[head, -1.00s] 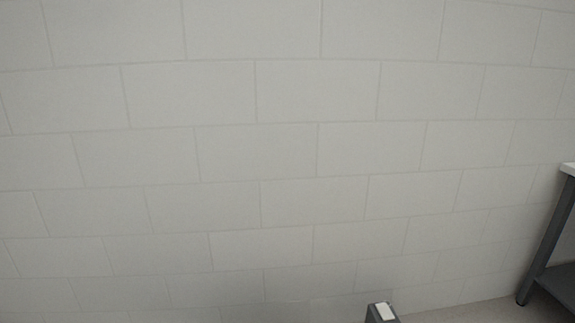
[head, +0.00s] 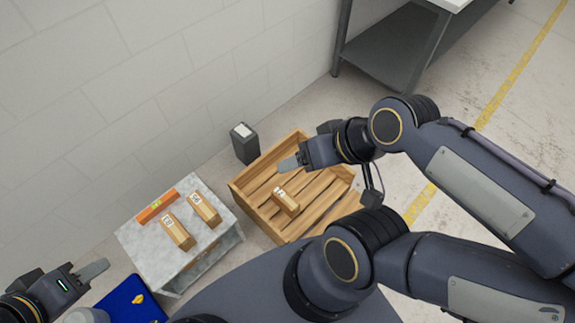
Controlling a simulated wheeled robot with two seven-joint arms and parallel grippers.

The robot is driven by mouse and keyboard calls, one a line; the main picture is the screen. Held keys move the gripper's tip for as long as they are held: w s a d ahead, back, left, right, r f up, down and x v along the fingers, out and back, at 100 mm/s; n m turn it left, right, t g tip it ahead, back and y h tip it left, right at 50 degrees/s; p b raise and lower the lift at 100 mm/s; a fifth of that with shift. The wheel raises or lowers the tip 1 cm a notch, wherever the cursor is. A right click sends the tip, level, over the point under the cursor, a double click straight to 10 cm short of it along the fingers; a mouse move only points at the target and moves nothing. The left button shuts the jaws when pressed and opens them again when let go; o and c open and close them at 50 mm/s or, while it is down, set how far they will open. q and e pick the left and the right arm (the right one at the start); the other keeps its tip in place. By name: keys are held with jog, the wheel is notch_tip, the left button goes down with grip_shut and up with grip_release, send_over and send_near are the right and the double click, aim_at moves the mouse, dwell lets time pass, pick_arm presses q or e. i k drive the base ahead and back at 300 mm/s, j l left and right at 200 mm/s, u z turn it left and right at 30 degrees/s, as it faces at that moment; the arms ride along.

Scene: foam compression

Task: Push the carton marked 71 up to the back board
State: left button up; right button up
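A small tan carton (head: 286,203) with a white label lies in a slatted wooden tray (head: 243,199); its label is too small to read surely. The tray has a raised board (head: 268,157) along its far side, apart from the carton. Two more labelled tan cartons, one nearer (head: 179,235) and one to its right (head: 205,209), lie on a grey stone-topped stand. My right gripper (head: 287,163) is above the tray's far part, beyond the carton and apart from it. My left gripper (head: 98,268) is at lower left, near the stand. Both show edge-on, so their opening is unclear.
The grey stand (head: 150,262) also bears an orange block (head: 156,206). A blue tray (head: 128,300) with a yellow item is at lower left. A dark bin (head: 244,143) stands between wall and wooden tray. A dark-legged table (head: 395,50) is at the back.

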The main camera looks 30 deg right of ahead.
aim_at(282, 199)
jog(key=z, duration=1.05)
jog(key=k+u, duration=0.1)
jog(key=k, duration=0.55)
jog(key=l+u, duration=0.1)
jog(key=u, duration=0.3)
jog(key=i+l+u, duration=0.1)
jog(key=u, duration=0.3)
jog(key=l+u, duration=0.15)
jog(key=u, duration=0.25)
jog(key=l+u, duration=0.15)
jog(key=u, duration=0.25)
jog(key=l, duration=0.7)
